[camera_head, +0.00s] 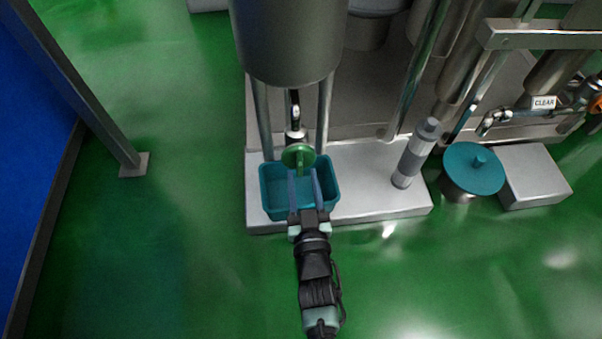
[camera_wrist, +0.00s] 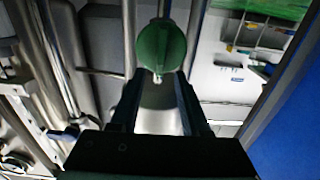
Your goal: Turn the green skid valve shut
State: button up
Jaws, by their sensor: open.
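The green skid valve (camera_head: 298,156) sits on the pipe below a steel tank, above a teal bin. The gripper (camera_wrist: 158,84) is open and empty. I cannot tell whether the fingers touch the handle.
The teal bin (camera_head: 270,203) stands on a pale metal plinth (camera_head: 360,205) under the tank (camera_head: 287,40). To the right are a grey cylinder (camera_head: 415,155), a teal-lidded pot (camera_head: 472,170) and a grey box (camera_head: 533,177). The green floor (camera_head: 190,250) is clear at the front left.

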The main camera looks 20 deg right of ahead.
aim_at(300, 164)
jog(key=shift+b+x, duration=0.5)
jog(key=shift+x, duration=1.15)
grip_shut()
